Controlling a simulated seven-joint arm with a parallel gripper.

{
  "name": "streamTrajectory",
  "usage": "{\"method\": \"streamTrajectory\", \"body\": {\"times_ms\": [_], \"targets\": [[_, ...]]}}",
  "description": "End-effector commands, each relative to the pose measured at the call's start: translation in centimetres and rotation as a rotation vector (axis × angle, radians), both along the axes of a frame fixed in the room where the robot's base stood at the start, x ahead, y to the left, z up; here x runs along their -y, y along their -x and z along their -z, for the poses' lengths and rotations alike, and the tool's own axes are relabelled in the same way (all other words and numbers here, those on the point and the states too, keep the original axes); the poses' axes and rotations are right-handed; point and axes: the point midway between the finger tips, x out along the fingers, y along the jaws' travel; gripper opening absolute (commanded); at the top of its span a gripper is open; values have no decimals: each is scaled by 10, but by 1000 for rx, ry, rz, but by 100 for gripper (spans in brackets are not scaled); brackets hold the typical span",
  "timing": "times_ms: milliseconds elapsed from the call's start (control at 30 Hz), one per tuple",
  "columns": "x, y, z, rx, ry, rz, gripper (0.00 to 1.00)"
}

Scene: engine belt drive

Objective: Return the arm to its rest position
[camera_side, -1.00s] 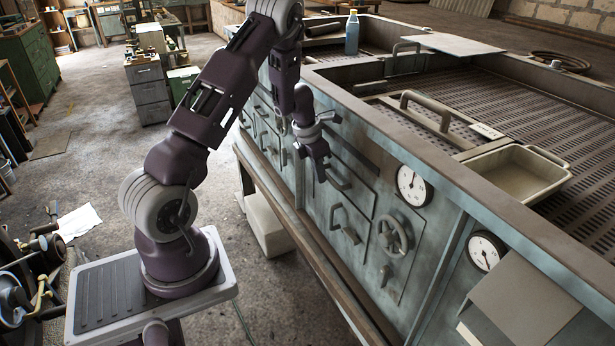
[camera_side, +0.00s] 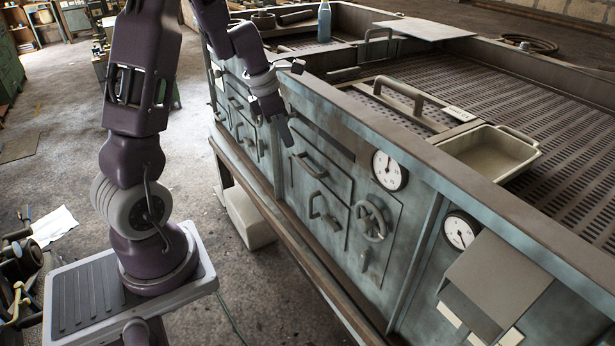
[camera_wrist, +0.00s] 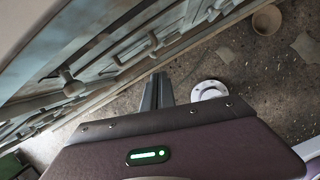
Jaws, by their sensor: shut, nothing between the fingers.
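My arm stands on a pale base plate at the left in the side view. My upper arm is close to upright, and its elbow passes out of the top of the picture. My gripper (camera_side: 285,140) points down in front of the drawer fronts of the large metal bench (camera_side: 345,100). I cannot tell the exact gap to the bench. In the wrist view my gripper (camera_wrist: 159,78) shows its two fingers together, shut and empty, above the concrete floor.
A tan tray (camera_side: 488,155), a blue bottle (camera_side: 324,22) and a bar handle (camera_side: 400,90) are on the bench top. Gauges (camera_side: 390,171) and a handwheel (camera_side: 371,220) sit on its front. A pale block (camera_side: 248,220) lies on the floor below.

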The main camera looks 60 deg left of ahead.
Motion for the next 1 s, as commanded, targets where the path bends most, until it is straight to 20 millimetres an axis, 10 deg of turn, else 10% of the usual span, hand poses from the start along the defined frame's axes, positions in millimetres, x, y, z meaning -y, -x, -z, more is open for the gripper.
{"method": "streamTrajectory", "body": {"times_ms": [133, 300, 533, 1000], "targets": [[119, 14, -83, 170, -174, 808, 0], [218, 107, -134, 275, -604, 1846, 0], [232, 183, -135, 148, -1058, 2556, 0], [230, 188, -134, 118, -1102, 2618, 0]]}}
